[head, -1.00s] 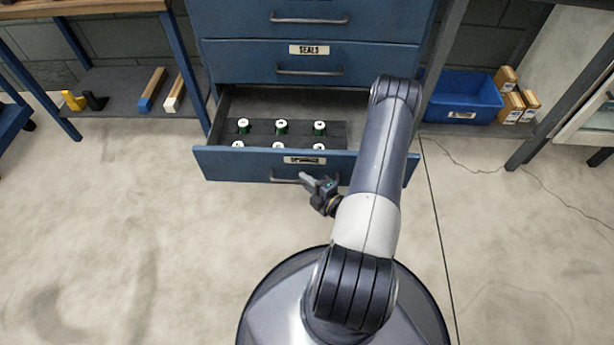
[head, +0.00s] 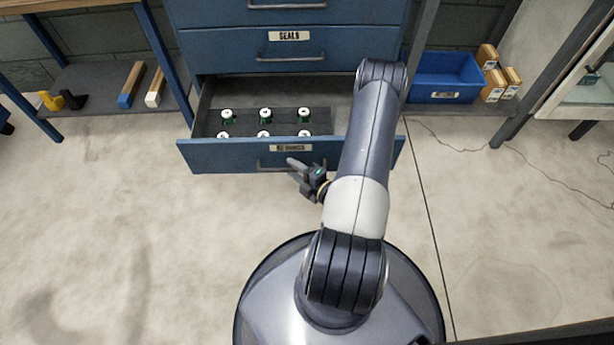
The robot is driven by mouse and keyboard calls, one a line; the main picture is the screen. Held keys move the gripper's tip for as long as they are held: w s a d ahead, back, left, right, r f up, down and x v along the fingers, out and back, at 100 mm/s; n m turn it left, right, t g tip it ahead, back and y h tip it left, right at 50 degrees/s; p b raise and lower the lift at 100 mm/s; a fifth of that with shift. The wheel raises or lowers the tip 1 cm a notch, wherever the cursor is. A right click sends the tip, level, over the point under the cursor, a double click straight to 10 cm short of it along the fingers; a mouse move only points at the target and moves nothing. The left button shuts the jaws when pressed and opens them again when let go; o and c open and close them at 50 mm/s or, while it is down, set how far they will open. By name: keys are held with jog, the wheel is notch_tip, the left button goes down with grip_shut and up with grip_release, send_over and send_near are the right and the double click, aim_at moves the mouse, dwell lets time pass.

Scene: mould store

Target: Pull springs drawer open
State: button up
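The springs drawer (head: 220,157) is the lowest drawer visible in the blue cabinet. It stands pulled well out, and its inside shows. Its label (head: 291,148) is too blurred to read surely. Its bar handle (head: 268,165) is partly covered by my gripper (head: 296,177). My gripper is in front of the drawer's face, with its fingers apart; one finger overlaps the handle in the picture. I cannot tell whether it touches the handle, but it does not look closed on it. Several green items with white tops (head: 264,115) sit in a dark insert inside.
The shut SEALS drawer (head: 220,50) is above. A blue bin (head: 445,75) and small cartons (head: 493,80) are on a low shelf at right. A workbench shelf (head: 95,85) with blocks is at left. Floor beside the drawer is clear. A dark edge (head: 545,338) shows at bottom right.

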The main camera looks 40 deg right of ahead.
jog(key=p+v, duration=0.2)
jog(key=v, duration=0.8)
jog(key=shift+s, duration=0.15)
jog(key=shift+a, duration=0.1)
dwell(0.4)
jog(key=shift+b+x, duration=1.1)
jog(key=shift+x, duration=4.3)
